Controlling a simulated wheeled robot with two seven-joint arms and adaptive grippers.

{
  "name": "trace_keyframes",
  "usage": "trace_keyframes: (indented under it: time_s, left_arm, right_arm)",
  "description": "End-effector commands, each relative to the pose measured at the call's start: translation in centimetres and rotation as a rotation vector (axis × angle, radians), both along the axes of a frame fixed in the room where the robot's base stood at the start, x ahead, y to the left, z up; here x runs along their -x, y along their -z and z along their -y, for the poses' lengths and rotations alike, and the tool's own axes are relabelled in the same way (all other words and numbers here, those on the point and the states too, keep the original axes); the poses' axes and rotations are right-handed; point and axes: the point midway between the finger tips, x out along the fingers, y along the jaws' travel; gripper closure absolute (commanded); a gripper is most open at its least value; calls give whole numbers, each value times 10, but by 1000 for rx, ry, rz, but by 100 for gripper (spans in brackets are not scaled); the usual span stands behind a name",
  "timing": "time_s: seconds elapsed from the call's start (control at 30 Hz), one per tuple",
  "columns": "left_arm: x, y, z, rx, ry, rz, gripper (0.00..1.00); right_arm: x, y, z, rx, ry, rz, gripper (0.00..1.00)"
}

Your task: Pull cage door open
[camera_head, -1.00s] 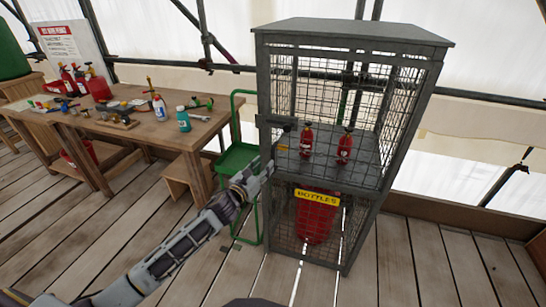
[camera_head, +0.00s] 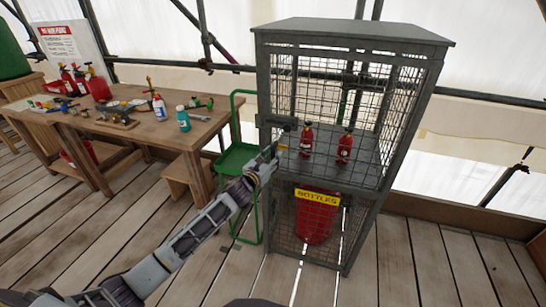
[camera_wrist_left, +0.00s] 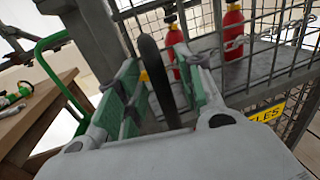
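The grey mesh cage (camera_head: 350,36) stands right of centre. Its upper front mesh door (camera_head: 322,92) looks shut in its frame. In the left wrist view, a dark upright handle (camera_wrist_left: 158,85) stands in front of the mesh. My left gripper (camera_head: 274,152) is at the cage's left front edge. In the left wrist view, my left gripper's green-padded fingers (camera_wrist_left: 160,92) are apart, one on each side of the handle, with gaps visible between the pads and it. Whether either pad touches lower down is hidden. My right gripper is not in view.
Two small red cylinders (camera_head: 306,140) stand on the cage's shelf. A larger red one (camera_head: 316,220) is below, behind the yellow label (camera_head: 318,197). A green trolley (camera_head: 238,158) stands close left of the cage, beside the wooden workbench (camera_head: 150,131). The front right floor is clear.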

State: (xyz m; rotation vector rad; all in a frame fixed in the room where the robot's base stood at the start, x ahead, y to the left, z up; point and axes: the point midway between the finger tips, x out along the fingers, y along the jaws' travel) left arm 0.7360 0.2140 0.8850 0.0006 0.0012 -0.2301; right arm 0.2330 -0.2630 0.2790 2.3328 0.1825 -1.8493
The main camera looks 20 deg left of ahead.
Motion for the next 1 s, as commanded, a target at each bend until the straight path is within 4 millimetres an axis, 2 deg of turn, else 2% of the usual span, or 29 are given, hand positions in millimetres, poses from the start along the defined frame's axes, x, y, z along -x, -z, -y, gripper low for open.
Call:
trace_keyframes:
  time_s: [0.43, 0.47, 0.73, 1.0]
  left_arm:
    - [-4, 0, 2, 1, 1, 0, 63]
    - [-4, 0, 2, 1, 1, 0, 64]
    - [-4, 0, 1, 0, 1, 0, 99]
    - [-4, 0, 1, 0, 1, 0, 100]
  right_arm:
    - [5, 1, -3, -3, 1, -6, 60]
    - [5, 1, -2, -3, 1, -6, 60]
    - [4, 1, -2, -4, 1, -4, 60]
    - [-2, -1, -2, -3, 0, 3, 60]
